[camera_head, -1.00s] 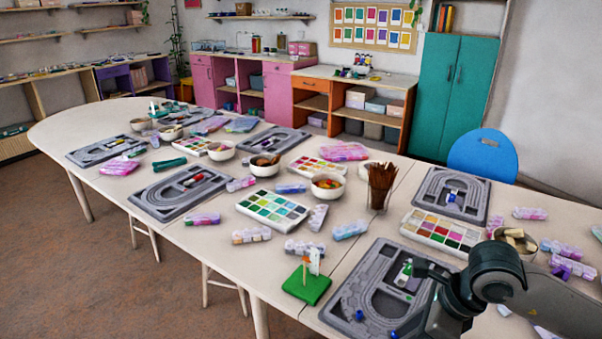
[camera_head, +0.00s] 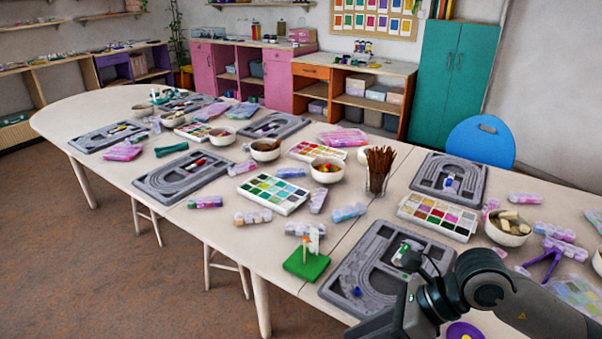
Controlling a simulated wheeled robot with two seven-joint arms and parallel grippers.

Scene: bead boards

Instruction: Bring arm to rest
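My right arm comes in from the lower right, and its gripper (camera_head: 392,318) hangs over the front corner of the nearest grey bead board (camera_head: 345,268). The gripper points down and to the left near the bottom edge of the picture. Its fingertips are not clear, so I cannot tell whether it is open or shut. A green and white item (camera_head: 408,251) lies in this board, partly behind my arm. A small blue bead (camera_head: 357,292) lies on the board's left side. My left gripper is not in view.
A green block with small figures (camera_head: 307,263) stands left of the near board. A bowl (camera_head: 508,229), a colour tray (camera_head: 438,215) and a cup of brown sticks (camera_head: 378,172) stand behind it. A purple round thing (camera_head: 464,331) lies at the bottom. Bead boxes crowd the table.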

